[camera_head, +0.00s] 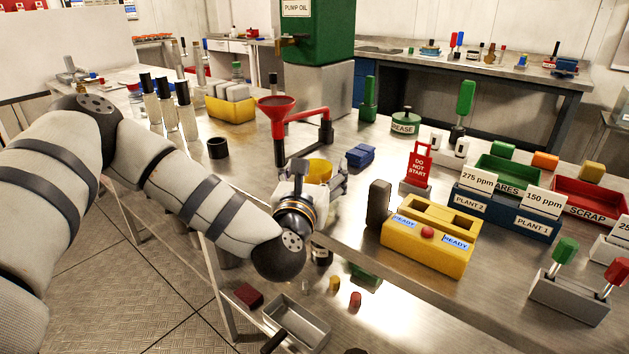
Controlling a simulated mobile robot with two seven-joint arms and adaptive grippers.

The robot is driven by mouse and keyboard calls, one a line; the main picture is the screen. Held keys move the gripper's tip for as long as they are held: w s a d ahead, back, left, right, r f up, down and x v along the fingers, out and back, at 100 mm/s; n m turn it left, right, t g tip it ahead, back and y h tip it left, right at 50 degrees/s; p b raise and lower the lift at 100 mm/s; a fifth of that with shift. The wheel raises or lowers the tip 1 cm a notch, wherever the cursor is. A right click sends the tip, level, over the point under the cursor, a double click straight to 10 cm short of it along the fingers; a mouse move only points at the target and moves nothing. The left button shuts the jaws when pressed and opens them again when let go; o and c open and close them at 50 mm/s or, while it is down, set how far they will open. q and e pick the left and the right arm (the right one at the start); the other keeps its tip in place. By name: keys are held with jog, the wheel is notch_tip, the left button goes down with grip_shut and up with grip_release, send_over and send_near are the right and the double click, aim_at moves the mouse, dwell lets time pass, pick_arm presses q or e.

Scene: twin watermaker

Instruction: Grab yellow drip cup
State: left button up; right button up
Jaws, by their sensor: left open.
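The yellow drip cup (319,170) stands on the steel bench beside the red funnel stand (277,128). My left gripper (318,177) is open at the cup, with one finger to the left of it and one to the right. The wrist hides the lower part of the cup. I cannot tell whether the fingers touch it. My right gripper is out of view.
A yellow READY box (430,244) and a dark upright block (378,204) stand to the right. Blue blocks (361,155) lie just behind. Tall black-capped bottles (168,108) and a black cup (218,148) stand left. A lower shelf holds a metal tray (295,322).

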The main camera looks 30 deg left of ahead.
pick_arm(q)
jog(key=shift+w+a+f, duration=0.1)
jog(key=shift+w, duration=0.15)
jog(key=c, duration=1.2)
jog(key=shift+c, duration=0.2)
